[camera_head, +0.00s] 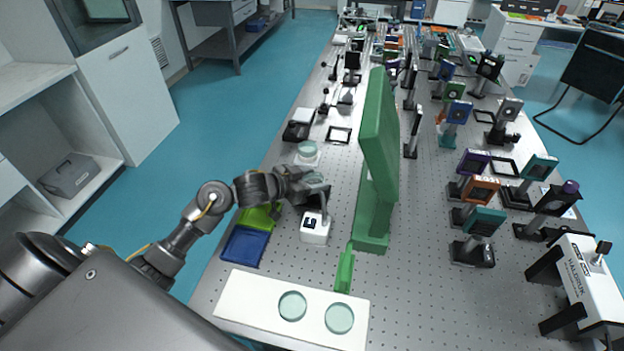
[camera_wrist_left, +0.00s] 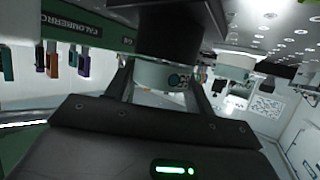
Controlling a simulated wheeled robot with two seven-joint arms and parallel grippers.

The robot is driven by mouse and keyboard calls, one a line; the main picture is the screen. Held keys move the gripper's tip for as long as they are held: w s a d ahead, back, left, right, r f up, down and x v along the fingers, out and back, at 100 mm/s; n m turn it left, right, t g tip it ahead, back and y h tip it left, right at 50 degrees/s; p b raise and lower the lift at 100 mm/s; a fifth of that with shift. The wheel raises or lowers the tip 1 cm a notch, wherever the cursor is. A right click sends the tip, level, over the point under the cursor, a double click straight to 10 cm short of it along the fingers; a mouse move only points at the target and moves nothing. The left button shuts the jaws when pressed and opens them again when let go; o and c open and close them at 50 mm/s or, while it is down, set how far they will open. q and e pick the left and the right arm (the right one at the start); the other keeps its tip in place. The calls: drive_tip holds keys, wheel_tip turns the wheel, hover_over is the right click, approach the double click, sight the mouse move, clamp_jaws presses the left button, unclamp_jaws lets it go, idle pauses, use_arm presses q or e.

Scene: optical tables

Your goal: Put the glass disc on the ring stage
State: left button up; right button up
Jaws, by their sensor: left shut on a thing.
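My left gripper (camera_head: 316,184) is shut on a pale teal glass disc (camera_head: 313,178), partly hidden by the fingers, just behind a white block with a dark mark (camera_head: 314,230). In the left wrist view the disc (camera_wrist_left: 152,74) sits between the two fingers (camera_wrist_left: 163,90). A round white stage with a pale teal top (camera_head: 308,151) stands just beyond the gripper, and looks like the ring stage. I cannot tell whether the held disc touches anything below. Two more glass discs (camera_head: 292,305) (camera_head: 339,318) lie on a white board (camera_head: 240,298). My right gripper is out of view.
A tall green panel on a base (camera_head: 378,160) stands right of the gripper, with a green bar (camera_head: 345,270) in front. A blue tray (camera_head: 245,246) and a yellow-green tray (camera_head: 262,215) lie under the left arm. Several optical mounts fill the right side; bare table (camera_head: 420,270) lies between.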

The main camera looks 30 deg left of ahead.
use_arm(q)
drive_tip(key=shift+f, duration=0.1)
drive_tip(key=o, duration=1)
drive_tip(key=shift+o, duration=0.2)
drive_tip(key=shift+s, duration=0.1)
drive_tip(key=v, duration=1.2)
